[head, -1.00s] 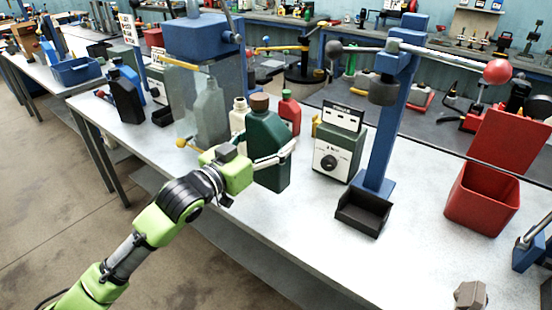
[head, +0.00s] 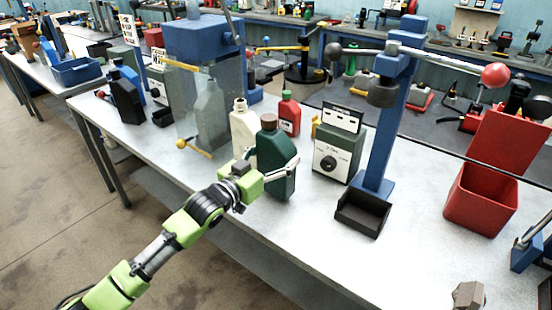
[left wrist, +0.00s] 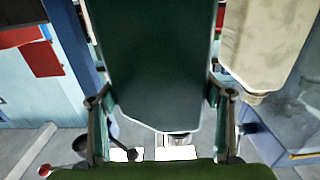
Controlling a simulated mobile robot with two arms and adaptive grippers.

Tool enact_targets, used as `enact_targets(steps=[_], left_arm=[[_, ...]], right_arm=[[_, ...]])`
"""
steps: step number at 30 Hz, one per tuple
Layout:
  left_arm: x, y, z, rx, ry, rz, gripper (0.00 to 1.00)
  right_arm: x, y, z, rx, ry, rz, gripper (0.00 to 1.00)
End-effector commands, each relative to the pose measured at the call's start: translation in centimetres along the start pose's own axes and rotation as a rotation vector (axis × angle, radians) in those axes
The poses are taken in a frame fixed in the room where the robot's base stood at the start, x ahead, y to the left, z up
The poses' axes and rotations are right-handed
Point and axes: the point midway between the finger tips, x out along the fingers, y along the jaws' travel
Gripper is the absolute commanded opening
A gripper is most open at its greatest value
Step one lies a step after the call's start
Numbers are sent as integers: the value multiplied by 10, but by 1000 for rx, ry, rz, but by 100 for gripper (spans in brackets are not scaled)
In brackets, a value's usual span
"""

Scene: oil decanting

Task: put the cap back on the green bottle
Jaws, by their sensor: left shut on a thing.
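The green bottle (head: 276,152) stands close to upright over the near part of the table in the head view. A brown cap (head: 268,121) shows at its top; I cannot tell how firmly it sits. My left gripper (head: 275,172) is shut around the bottle's body from the near left. In the left wrist view the dark green body (left wrist: 155,60) fills the space between the two fingers of the gripper (left wrist: 160,100), and the bottle's end edge shows below. Whether the bottle touches the table is unclear. My right gripper is out of view.
A cream bottle (head: 243,128) stands just behind left, and a red bottle (head: 289,115) behind right. A dial box (head: 338,155), a blue lever stand (head: 375,178), a black tray (head: 362,213) and a red bin (head: 483,200) stand to the right. The near table centre is clear.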

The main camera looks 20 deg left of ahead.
Motion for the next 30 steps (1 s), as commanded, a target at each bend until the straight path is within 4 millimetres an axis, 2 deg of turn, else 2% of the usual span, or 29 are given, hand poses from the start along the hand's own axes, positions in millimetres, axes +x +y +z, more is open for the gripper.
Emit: enact_targets(steps=[6, 17, 18, 19, 30], left_arm=[[0, 0, 10, 2, 12, 1, 12], [0, 0, 13, 2, 12, 1, 12], [0, 0, 18, 0, 0, 0, 82], [0, 0, 18, 0, 0, 0, 88], [0, 0, 16, 0, 0, 0, 88]], right_arm=[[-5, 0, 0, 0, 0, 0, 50], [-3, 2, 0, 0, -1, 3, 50], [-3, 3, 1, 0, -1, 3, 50], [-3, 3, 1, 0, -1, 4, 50], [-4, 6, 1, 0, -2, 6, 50]])
